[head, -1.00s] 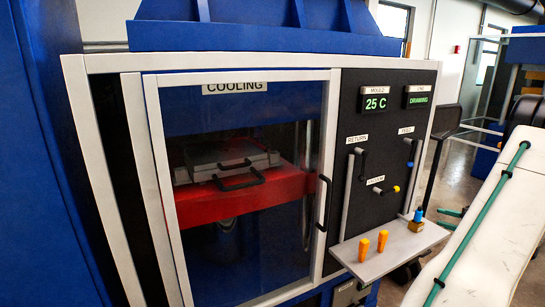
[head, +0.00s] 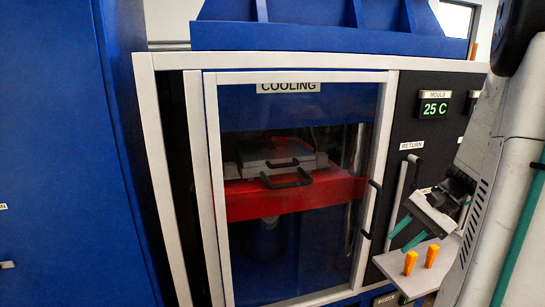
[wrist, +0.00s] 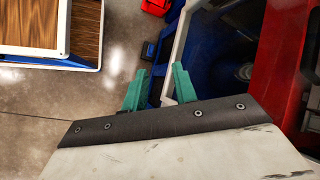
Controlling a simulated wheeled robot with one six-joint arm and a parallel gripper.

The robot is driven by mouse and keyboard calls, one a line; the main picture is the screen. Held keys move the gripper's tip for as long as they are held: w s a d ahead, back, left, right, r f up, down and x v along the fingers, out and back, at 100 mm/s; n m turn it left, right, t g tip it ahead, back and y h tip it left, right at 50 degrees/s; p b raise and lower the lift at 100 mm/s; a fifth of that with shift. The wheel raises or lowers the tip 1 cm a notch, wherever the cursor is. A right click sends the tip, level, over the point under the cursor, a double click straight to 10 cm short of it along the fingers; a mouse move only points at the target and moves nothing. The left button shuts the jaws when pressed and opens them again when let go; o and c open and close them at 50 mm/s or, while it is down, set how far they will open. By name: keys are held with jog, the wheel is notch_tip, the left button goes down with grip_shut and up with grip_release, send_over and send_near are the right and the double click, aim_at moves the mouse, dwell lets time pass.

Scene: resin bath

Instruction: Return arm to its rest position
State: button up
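My arm stands at the right in the head view and partly covers the control panel. My gripper (head: 407,234) hangs in front of the panel, above the small grey shelf (head: 418,270). Its two teal fingers point down and to the left. In the wrist view the gripper (wrist: 159,85) shows its fingers apart with nothing between them, so it is open and empty.
The machine's glass door (head: 290,200), under a COOLING sign (head: 288,87), is shut. Behind it a grey mould with black handles (head: 285,180) sits on a red platen (head: 290,198). Two orange pegs (head: 410,262) stand on the shelf. The display (head: 434,109) reads 25 C.

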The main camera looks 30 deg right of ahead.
jog(key=s+a+r+n+h, duration=0.2)
jog(key=a+r+n, duration=0.1)
jog(key=a, duration=0.5)
jog(key=s+a+r+n+g+h, duration=0.1)
jog(key=s+a+r+n+h, duration=0.1)
jog(key=a+n, duration=0.3)
jog(key=s+a+r+n+h, duration=0.2)
jog(key=a+n, duration=0.3)
jog(key=a, duration=0.8)
jog(key=shift+s+a+r+g+h, duration=0.2)
jog(key=shift+s+r+g+h, duration=0.15)
jog(key=shift+s+r, duration=0.45)
jog(key=shift+w+r, duration=0.1)
